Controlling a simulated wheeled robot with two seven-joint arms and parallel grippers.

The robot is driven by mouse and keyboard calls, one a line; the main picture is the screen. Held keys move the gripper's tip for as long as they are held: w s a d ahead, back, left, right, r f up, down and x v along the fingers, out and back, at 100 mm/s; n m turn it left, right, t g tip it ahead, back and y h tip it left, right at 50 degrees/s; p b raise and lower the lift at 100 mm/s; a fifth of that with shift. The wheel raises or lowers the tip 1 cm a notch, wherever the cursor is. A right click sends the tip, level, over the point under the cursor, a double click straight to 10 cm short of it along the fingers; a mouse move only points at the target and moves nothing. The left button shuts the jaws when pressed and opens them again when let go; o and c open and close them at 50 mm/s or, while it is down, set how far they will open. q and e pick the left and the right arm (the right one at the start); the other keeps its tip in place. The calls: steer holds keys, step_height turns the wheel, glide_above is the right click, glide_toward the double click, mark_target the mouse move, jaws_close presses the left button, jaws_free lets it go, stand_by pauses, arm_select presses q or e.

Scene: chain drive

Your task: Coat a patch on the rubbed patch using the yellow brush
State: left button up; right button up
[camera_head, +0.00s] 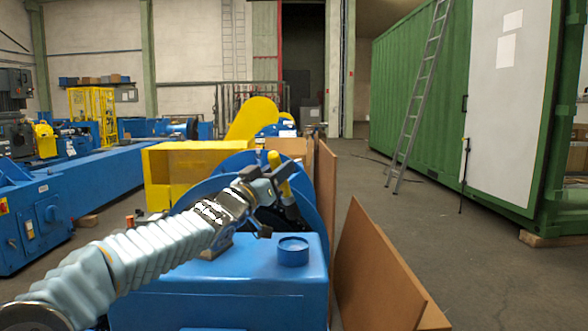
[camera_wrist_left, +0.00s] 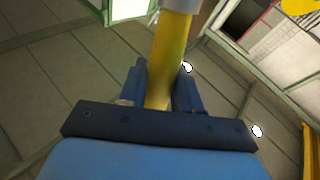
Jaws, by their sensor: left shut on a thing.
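The yellow brush (camera_head: 277,166) is held in my left gripper (camera_head: 268,185), which is at the end of my left arm, above the blue machine housing. In the left wrist view the brush's yellow handle (camera_wrist_left: 169,60) stands between the two dark fingers of the left gripper (camera_wrist_left: 160,88), with a grey metal part at the top edge. The brush's bristles are not clearly visible. The rubbed patch cannot be made out in either view. My right gripper is not in view.
A blue housing (camera_head: 225,265) with a round cap (camera_head: 292,250) stands below my left arm. A yellow guard (camera_head: 185,175) is behind it. Brown boards (camera_head: 375,265) lean at its right. Open floor (camera_head: 450,250) lies farther right, before a green container (camera_head: 420,100) with a ladder (camera_head: 416,95).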

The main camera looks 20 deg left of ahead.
arm_select(q)
steer(key=shift+f, duration=0.8)
step_height(320, 180, down, 3)
steer(key=shift+f+b, duration=0.1)
steer(key=shift+b, duration=1.15)
steer(key=shift+f+b, duration=0.5)
steer(key=shift+f, duration=0.15)
steer(key=shift+f+b, duration=0.7)
steer(key=shift+f, duration=0.15)
